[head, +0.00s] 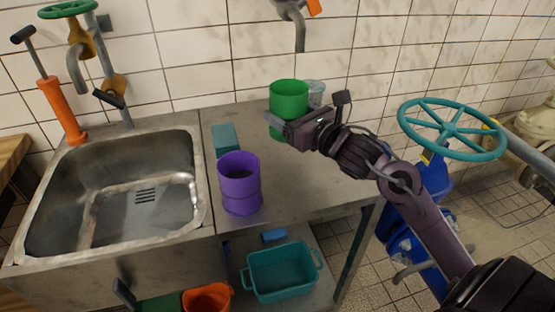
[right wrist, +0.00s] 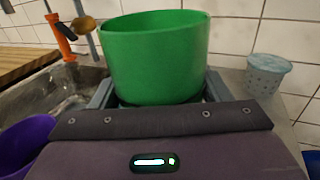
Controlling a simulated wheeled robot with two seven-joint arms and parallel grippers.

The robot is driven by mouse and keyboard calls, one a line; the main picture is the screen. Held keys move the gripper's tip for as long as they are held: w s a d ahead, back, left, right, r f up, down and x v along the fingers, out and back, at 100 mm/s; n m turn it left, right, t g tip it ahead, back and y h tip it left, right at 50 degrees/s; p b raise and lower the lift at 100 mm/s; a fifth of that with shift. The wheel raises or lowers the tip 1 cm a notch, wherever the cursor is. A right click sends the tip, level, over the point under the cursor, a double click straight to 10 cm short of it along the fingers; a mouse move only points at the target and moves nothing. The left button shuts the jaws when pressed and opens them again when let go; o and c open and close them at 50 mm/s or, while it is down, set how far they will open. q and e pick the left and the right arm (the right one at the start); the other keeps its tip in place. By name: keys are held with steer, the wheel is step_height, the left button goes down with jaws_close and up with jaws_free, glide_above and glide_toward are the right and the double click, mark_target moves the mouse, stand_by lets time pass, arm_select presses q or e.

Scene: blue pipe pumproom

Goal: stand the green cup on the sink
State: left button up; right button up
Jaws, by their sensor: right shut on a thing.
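The green cup (head: 289,98) is upright at the back right of the metal sink counter (head: 305,185). My right gripper (head: 276,127) is shut on it, with the fingers around its lower part. In the right wrist view the cup (right wrist: 155,55) stands between the two fingers, and its base is hidden by the gripper. I cannot tell whether the cup touches the counter. The sink basin (head: 110,200) is empty, to the left. My left gripper is not in view.
A purple cup (head: 240,185) stands in front of the gripper, beside the basin. A teal block (head: 225,139) lies behind it. A pale speckled cup (right wrist: 267,74) stands right of the green cup. A teal handwheel (head: 452,130) is at the right. A teal bin (head: 282,272) is below.

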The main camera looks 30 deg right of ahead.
steer(key=f, duration=0.4)
steer(key=shift+s+d+f, duration=0.25)
steer(key=shift+f, duration=0.05)
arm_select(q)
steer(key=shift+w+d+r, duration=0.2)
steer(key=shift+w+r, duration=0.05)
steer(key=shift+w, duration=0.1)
arm_select(e)
steer(key=shift+f, duration=2.45)
arm_select(q)
steer(key=shift+b, duration=0.3)
arm_select(e)
steer(key=shift+f, duration=0.1)
steer(key=o, duration=0.7)
steer(key=shift+o, duration=2.4)
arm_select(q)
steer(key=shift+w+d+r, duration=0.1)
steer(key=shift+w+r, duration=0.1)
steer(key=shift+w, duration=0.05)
